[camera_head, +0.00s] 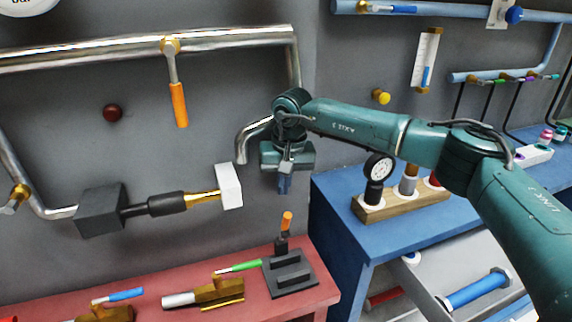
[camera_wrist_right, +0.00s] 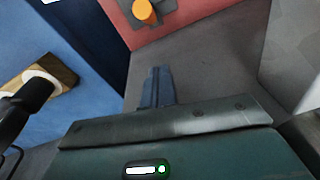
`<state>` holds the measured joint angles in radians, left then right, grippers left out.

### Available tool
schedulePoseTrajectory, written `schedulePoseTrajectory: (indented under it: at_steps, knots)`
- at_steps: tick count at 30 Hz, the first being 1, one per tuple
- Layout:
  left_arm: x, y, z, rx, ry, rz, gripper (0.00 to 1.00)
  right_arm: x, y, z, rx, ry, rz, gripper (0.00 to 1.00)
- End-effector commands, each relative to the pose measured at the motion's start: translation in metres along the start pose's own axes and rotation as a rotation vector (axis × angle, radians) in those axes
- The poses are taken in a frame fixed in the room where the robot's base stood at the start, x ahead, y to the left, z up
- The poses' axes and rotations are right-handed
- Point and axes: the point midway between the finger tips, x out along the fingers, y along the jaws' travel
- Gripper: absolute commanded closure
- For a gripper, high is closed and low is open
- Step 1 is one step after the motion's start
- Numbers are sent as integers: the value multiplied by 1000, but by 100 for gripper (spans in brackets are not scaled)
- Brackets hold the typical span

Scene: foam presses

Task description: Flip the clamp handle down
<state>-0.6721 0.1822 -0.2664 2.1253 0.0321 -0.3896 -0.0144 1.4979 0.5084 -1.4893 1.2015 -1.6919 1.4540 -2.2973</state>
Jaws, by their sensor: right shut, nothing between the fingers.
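A dark toggle clamp (camera_head: 291,271) with an orange-tipped handle (camera_head: 287,221) stands at the back right of the red bench. Its handle points up. In the right wrist view the orange handle tip (camera_wrist_right: 145,11) shows at the top edge, beyond the fingers. My right gripper (camera_head: 284,185) points down just above the handle in the head view. Its fingers (camera_wrist_right: 156,85) are shut together and empty, and a gap shows between them and the handle. My left gripper is not in view.
Brass valves with green (camera_head: 239,267) and blue (camera_head: 126,295) handles lie on the red bench (camera_head: 262,305). A white block on a rod (camera_head: 229,186) sticks out left of my gripper. A blue table (camera_head: 390,236) with a gauge (camera_head: 377,170) stands to the right.

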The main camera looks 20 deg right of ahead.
Motion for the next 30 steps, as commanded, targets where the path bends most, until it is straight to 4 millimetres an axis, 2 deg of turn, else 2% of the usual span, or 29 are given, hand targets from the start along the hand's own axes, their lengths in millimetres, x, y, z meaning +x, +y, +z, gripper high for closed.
schedulePoseTrajectory:
  at_steps: [2,9,13,30]
  knots:
    - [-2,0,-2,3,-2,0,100,17,0,1,0,-4,2,100]
    - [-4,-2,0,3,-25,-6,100,22,1,28,-1,-1,2,100]
    - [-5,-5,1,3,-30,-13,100,25,0,36,0,0,0,100]
    - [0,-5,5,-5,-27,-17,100,28,0,38,0,18,-3,100]
